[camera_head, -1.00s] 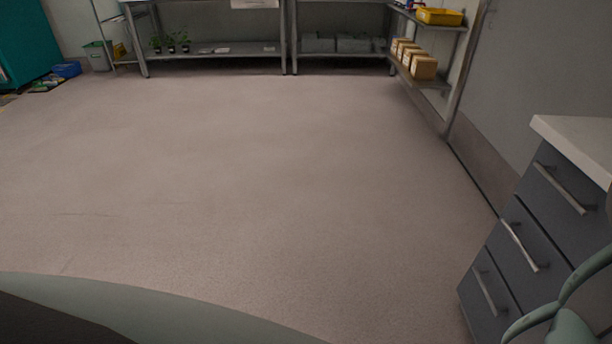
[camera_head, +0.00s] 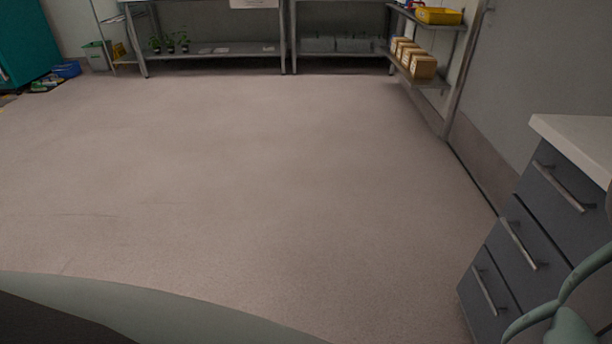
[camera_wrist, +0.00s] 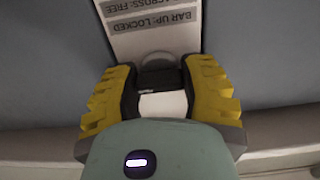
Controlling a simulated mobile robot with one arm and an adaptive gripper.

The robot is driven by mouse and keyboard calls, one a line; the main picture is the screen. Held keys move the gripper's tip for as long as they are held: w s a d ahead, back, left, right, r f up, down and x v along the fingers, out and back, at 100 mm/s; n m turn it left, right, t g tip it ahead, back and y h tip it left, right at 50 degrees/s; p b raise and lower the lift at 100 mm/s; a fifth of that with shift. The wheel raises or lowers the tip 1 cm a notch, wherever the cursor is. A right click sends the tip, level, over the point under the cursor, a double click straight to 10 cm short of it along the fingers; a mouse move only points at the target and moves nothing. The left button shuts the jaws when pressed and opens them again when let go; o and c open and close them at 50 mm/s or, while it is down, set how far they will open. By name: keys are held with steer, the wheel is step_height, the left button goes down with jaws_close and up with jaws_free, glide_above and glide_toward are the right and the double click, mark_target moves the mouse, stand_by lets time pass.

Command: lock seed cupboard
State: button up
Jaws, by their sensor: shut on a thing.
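In the wrist view, a pale label plate (camera_wrist: 155,30) on a grey face reads, upside down, "BAR UP: LOCKED" and "ACROSS: FREE". Just below it in the picture is a dark latch bar (camera_wrist: 159,77), with a pale piece close beneath it. My gripper (camera_wrist: 161,92) has ribbed yellow fingers, one on each side of the bar, and is shut on it. The fingers and my wrist hide much of the bar, so I cannot tell which way it points. The gripper and the latch do not show in the head view.
In the head view, a grey drawer unit (camera_head: 522,250) with a pale top stands at the right. Shelves with cardboard boxes (camera_head: 415,60) and a yellow tray (camera_head: 438,16) are at the back right. A teal cabinet (camera_head: 25,40) stands far left. The middle floor (camera_head: 250,170) is clear.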

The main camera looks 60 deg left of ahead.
steer(key=shift+c, duration=0.9)
steer(key=shift+a, duration=0.1)
steer(key=shift+n+b, duration=0.3)
steer(key=n+b, duration=0.3)
steer(key=shift+f, duration=0.25)
steer(key=n+b, duration=0.4)
steer(key=n, duration=0.2)
steer(key=n+b, duration=0.1)
steer(key=n, duration=0.3)
steer(key=shift+r+b, duration=0.15)
steer(key=shift+b, duration=0.2)
steer(key=shift+n, duration=2.1)
